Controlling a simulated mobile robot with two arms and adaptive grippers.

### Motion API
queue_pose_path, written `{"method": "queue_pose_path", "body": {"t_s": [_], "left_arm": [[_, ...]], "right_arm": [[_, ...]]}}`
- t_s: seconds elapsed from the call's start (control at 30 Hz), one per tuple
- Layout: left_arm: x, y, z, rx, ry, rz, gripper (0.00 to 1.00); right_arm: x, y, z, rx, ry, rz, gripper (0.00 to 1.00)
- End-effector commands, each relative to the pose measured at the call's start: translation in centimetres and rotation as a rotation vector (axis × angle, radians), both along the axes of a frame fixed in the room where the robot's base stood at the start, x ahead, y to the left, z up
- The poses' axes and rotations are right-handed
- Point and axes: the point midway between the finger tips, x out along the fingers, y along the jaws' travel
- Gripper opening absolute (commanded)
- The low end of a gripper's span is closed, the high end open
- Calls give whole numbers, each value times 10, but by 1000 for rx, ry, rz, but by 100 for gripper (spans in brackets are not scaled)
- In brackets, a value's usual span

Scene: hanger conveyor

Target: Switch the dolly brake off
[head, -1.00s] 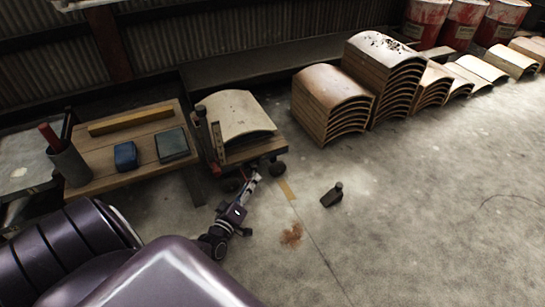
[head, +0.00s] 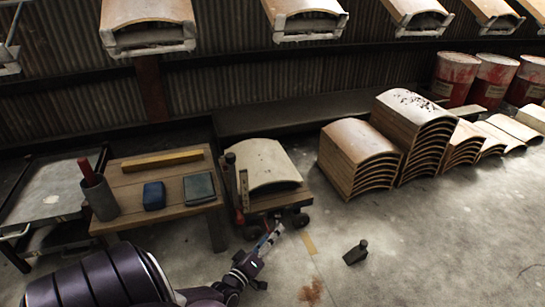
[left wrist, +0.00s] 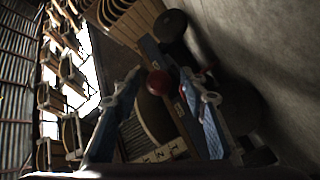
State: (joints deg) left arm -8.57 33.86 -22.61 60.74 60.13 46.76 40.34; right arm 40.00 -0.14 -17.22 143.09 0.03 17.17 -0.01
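The dolly (head: 262,203) is a low wooden cart with dark wheels, carrying a pale curved panel (head: 265,163). A red part shows low on its left side in the head view, by a dark upright post. My left gripper (head: 272,240) is at the dolly's near side, by its front right wheel. In the left wrist view its two fingers (left wrist: 163,108) are spread apart, with nothing held. A round red knob (left wrist: 158,82) shows between the fingers, with no visible contact. I cannot tell the brake's setting. My right gripper is not in view.
A wooden bench (head: 140,172) with a blue block and a yellow bar stands left of the dolly. Stacks of curved panels (head: 360,160) stand to the right. A small dark wedge-like object (head: 356,253) lies on the open floor. Panels hang overhead (head: 150,18).

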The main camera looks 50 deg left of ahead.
Motion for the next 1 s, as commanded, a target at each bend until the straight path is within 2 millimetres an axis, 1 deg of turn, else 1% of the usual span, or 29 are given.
{"method": "queue_pose_path", "body": {"t_s": [0.17,0.3,0.5,0.6,0.77,1.0], "left_arm": [[-25,-6,-1,0,4,0,40],[-53,-13,-2,-2,6,1,40],[-91,-22,-2,-1,5,1,40],[-103,-25,-2,0,5,2,40],[-113,-28,-1,0,3,1,40],[-114,-28,-1,1,2,1,40]], "right_arm": [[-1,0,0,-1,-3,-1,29],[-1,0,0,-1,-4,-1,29],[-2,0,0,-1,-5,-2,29],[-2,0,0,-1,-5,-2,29],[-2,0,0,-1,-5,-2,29],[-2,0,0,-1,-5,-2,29]]}}
